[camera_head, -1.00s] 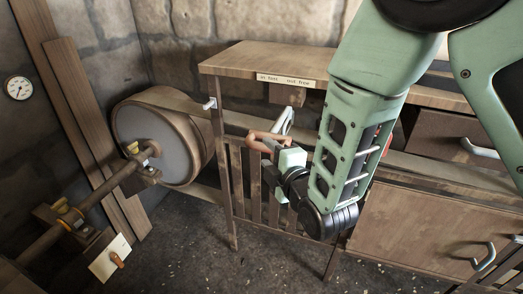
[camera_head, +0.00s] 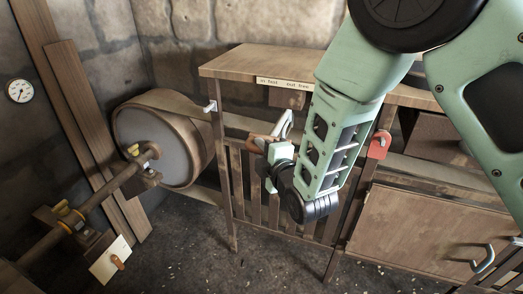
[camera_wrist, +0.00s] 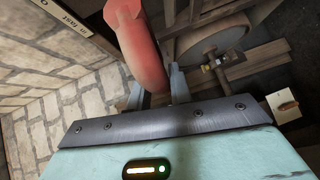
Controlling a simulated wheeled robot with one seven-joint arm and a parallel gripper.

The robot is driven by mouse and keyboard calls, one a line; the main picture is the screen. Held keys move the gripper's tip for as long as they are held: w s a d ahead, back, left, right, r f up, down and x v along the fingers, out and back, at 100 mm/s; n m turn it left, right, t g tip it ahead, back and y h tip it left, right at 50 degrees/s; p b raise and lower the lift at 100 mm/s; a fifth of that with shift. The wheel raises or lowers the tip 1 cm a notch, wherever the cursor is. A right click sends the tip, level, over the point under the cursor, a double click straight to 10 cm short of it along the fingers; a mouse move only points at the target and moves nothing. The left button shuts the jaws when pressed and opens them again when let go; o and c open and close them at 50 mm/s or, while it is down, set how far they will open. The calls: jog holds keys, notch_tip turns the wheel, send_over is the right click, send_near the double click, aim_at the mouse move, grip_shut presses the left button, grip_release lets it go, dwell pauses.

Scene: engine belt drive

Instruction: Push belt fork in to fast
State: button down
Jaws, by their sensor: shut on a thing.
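The belt fork's red-brown handle (camera_head: 260,141) sticks out in front of the wooden frame, below the bench-top edge. A pale metal bar (camera_head: 286,124) shows beside it. In the wrist view the handle (camera_wrist: 138,45) is a thick red rod running down between the fingers. My gripper (camera_head: 271,153) is shut on the handle, and it also shows in the wrist view (camera_wrist: 153,92). A label (camera_head: 283,83) on the bench edge shows two settings, and "in fast" is readable in the wrist view. My arm hides part of the frame and belt to the right.
The large drum pulley (camera_head: 165,140) stands left, with its belt (camera_head: 238,122) running behind the frame. The wooden slats (camera_head: 254,185) stand close behind my gripper. A red fitting (camera_head: 379,145) sits right of my arm. Open floor (camera_head: 190,255) lies in front.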

jog(key=w+d+b, duration=0.2)
jog(key=w+d, duration=0.1)
jog(key=w, duration=0.6)
jog(key=shift+d, duration=0.2)
jog(key=shift+w+r, duration=0.1)
jog(key=c, duration=1.3)
grip_release()
jog(key=shift+w, duration=0.1)
jog(key=p+v, duration=0.8)
jog(key=v, duration=0.9)
jog(key=shift+s, duration=0.25)
